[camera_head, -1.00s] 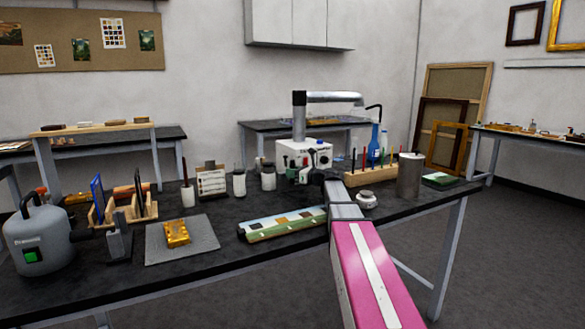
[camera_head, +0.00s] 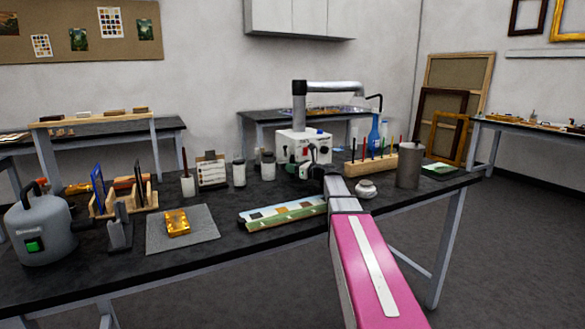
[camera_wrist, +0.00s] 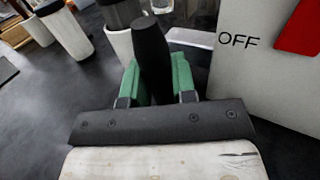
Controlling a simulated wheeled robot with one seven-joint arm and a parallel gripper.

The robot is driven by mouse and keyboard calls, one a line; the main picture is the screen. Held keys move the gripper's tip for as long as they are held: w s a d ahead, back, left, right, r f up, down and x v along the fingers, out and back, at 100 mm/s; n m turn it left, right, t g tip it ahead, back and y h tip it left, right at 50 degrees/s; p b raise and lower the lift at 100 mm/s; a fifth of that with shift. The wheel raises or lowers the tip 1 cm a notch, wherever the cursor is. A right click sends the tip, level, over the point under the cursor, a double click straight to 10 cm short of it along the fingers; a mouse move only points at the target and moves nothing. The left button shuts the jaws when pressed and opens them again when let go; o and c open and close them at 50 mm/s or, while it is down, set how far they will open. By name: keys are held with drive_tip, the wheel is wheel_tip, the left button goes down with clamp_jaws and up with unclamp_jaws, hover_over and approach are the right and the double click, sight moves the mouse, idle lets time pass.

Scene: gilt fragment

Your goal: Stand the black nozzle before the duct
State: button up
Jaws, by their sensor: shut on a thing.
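The black nozzle (camera_wrist: 150,48) stands upright or nearly so between the green fingers of my gripper (camera_wrist: 154,78), which are shut on it. Its lower end is hidden behind the gripper body. In the head view my gripper (camera_head: 305,160) is just in front of the white unit (camera_head: 292,146), low over the bench. I cannot tell whether the nozzle touches the bench.
White jars (camera_head: 239,173) stand to the left of my gripper. A wooden rack of coloured sticks (camera_head: 371,166), a small white pot (camera_head: 366,189) and a grey cylinder (camera_head: 408,170) are to the right. A painted strip (camera_head: 283,212) lies in front. Dark bench top (camera_head: 220,258) is clear nearer the front.

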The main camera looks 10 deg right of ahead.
drive_tip(key=shift+f, duration=0.35)
drive_tip(key=o, duration=1)
